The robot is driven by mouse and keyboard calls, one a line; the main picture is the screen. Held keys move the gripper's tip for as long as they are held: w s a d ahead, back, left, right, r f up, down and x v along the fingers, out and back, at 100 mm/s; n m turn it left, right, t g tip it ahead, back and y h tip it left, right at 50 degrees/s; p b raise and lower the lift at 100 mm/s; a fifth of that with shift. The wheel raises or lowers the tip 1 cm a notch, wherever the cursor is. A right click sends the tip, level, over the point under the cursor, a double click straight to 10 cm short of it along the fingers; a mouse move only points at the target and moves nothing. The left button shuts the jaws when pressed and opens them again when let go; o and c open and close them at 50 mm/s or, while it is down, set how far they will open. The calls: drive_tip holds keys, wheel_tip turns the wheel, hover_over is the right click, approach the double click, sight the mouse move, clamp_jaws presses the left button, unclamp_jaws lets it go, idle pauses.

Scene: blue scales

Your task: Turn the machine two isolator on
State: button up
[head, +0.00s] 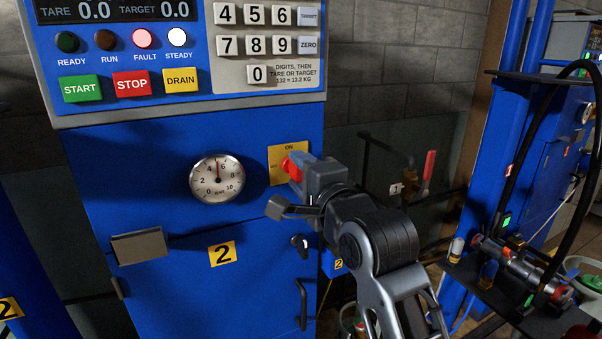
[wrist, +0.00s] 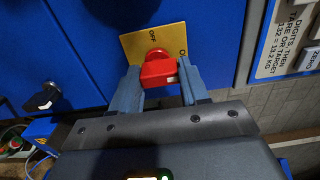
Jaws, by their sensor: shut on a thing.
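The machine two isolator is a red rotary handle (head: 291,163) on a yellow plate (head: 276,175) marked ON at the top, on the blue cabinet front (head: 130,185). The handle also shows in the wrist view (wrist: 158,70), with the yellow plate (wrist: 135,46) behind it marked OFF and partly ON. My gripper (head: 297,168) is at the handle, its two fingers on either side of it in the wrist view (wrist: 159,78), shut on it. In the head view my gripper hides part of the handle and plate.
A pressure gauge (head: 217,180) sits left of the isolator. The panel above has START (head: 81,88), STOP (head: 132,84) and DRAIN (head: 181,80) buttons; the fault lamp (head: 141,38) looks lit.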

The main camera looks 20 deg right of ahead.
drive_tip(key=o, duration=1.1)
drive_tip(key=shift+c, duration=0.2)
drive_tip(key=s+b, duration=0.1)
drive_tip(key=s, duration=0.6)
drive_tip(key=shift+s, duration=0.4)
